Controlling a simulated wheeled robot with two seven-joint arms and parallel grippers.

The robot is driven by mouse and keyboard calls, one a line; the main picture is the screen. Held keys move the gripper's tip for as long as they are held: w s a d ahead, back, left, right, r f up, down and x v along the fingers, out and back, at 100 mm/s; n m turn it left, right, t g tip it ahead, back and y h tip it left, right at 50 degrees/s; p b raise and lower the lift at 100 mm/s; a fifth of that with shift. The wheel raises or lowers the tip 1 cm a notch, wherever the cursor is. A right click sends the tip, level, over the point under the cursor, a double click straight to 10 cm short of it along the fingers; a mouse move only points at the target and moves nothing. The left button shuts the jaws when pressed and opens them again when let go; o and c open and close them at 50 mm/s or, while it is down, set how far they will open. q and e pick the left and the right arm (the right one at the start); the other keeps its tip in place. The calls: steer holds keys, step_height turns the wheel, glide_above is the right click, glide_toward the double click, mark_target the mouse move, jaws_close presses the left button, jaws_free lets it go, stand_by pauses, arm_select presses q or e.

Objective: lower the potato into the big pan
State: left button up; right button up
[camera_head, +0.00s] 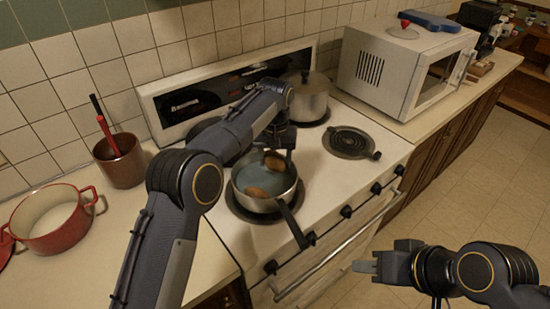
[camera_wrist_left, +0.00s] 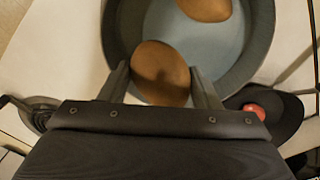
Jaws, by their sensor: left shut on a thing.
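The big pan (camera_head: 296,176) sits on the front left burner, its dark handle pointing to the lower right. One brown potato (camera_head: 256,192) lies inside it; it also shows at the top of the left wrist view (camera_wrist_left: 205,8). My left gripper (camera_head: 274,152) is shut on another potato (camera_head: 275,161), inside the pan's outline near its far side. In the left wrist view this held potato (camera_wrist_left: 160,72) sits between both fingers, with the pan's wall and blue-grey floor behind it. Whether it touches the floor is unclear. My right gripper (camera_head: 364,264) is in front of the stove; its finger gap is unclear.
A lidded metal pot (camera_head: 311,98) stands on a back burner. A red pot (camera_head: 58,240) and a brown utensil holder (camera_head: 121,168) stand on the left counter. A white microwave (camera_head: 386,75) stands on the right counter.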

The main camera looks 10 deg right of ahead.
mark_target(275, 183)
arm_select(q)
steer(key=shift+f+b, duration=1.35)
steer(key=shift+f, duration=1.45)
stand_by(1.0)
stand_by(0.4)
steer(key=o, duration=1.1)
steer(key=shift+o, duration=0.2)
